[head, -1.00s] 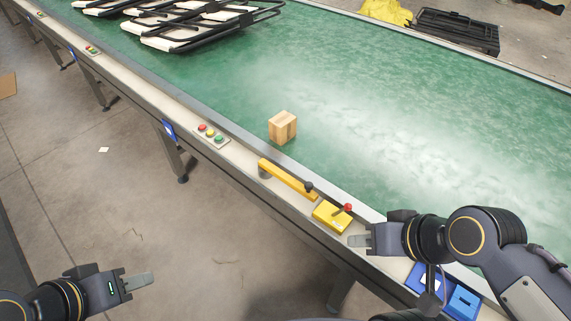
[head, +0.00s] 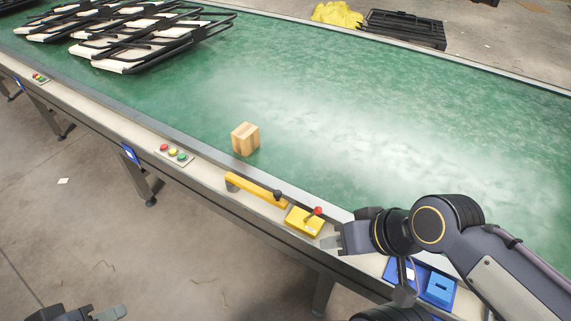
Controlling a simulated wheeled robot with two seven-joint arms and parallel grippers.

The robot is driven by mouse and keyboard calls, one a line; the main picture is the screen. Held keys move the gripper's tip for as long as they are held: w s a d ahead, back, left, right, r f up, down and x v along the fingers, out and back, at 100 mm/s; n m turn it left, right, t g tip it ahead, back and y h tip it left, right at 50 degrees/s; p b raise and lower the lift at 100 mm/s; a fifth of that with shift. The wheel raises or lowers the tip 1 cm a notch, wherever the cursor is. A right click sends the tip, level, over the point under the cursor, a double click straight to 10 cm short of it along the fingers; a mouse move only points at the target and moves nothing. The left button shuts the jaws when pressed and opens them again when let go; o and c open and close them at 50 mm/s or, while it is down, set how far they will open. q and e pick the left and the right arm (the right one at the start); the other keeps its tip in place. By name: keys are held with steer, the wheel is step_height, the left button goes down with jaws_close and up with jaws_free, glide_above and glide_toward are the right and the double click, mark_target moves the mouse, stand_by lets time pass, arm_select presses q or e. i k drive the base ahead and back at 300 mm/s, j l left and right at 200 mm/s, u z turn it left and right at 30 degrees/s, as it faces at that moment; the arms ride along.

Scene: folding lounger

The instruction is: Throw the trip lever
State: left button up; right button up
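A yellow box with a short lever topped by a red knob (head: 317,211) sits on the near rail of the conveyor. Just left of it, a long yellow bar (head: 255,190) with a black knob at its right end lies along the rail. I cannot tell which of the two is the trip lever. My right gripper (head: 330,243) is just right of and below the yellow box in the picture, apart from the red knob. Its finger gap is not clear. My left gripper (head: 112,313) is at the bottom left edge, partly cut off, over the floor and far from both.
A wooden block (head: 245,139) lies on the green belt (head: 340,90). Folded loungers (head: 150,40) lie at the belt's upper left. Red, yellow and green buttons (head: 173,152) are on the rail. Blue bins (head: 438,288) are below my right arm. A black crate (head: 405,30) is beyond the belt.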

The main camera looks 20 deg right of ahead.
mark_target(318, 209)
steer(key=k+l+u, duration=0.2)
steer(key=l, duration=0.2)
steer(key=k+l+u, duration=0.2)
steer(key=l, duration=0.25)
steer(key=k+l+u, duration=0.2)
steer(key=l, duration=0.15)
